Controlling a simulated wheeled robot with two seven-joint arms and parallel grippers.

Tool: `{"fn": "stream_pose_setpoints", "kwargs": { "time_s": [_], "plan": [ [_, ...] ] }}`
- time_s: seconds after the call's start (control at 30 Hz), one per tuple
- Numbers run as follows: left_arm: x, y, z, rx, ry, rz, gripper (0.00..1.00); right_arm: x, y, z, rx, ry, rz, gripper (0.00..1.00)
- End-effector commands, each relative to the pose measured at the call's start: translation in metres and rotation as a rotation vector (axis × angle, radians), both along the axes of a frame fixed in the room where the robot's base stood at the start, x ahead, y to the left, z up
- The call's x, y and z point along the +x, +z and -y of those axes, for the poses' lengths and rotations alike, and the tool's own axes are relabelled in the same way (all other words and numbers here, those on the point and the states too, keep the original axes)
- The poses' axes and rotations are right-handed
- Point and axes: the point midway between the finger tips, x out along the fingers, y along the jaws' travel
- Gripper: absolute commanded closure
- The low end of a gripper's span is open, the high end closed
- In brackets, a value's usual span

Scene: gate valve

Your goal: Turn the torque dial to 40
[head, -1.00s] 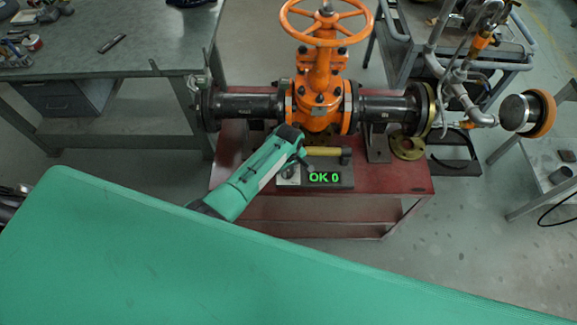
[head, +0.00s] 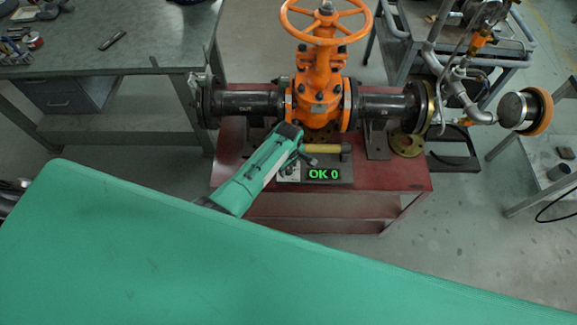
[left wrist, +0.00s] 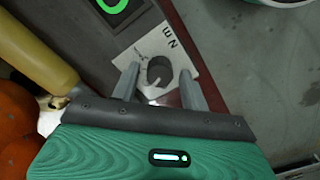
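The torque dial (left wrist: 160,72) is a small dark round knob on a white plate with printed letters, seen in the left wrist view. My left gripper (left wrist: 159,75) is open, with one finger on each side of the dial and a small gap between knob and fingers. In the head view my left gripper (head: 302,158) is at the left end of the dark tester box (head: 335,175), mostly covering the dial. The display (head: 324,174) reads "OK 0" in green. My right gripper is not in view.
A yellow-handled tool (head: 325,149) lies along the box, close to my gripper. The orange gate valve (head: 322,95) with black pipes stands just behind on the red bench (head: 390,180). A brass flange (head: 407,144) lies at right. The bench's right front is clear.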

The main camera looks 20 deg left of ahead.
Motion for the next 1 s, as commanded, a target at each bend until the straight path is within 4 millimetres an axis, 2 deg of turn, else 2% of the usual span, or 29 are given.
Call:
{"fn": "stream_pose_setpoints", "kwargs": {
  "time_s": [0.3, 0.47, 0.67, 1.0],
  "plan": [
    [0.0, 0.001, 0.0, -0.001, 0.0, 0.0, 0.5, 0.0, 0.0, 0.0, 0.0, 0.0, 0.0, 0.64],
    [0.001, 0.01, 0.001, -0.001, 0.0, 0.003, 0.5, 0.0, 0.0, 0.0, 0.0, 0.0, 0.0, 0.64],
    [0.001, 0.04, 0.001, -0.003, 0.0, 0.004, 0.5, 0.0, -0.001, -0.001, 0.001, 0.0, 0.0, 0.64],
    [0.001, 0.103, 0.0, -0.002, 0.0, 0.004, 0.5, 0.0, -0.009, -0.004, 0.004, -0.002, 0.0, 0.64]
  ]
}}
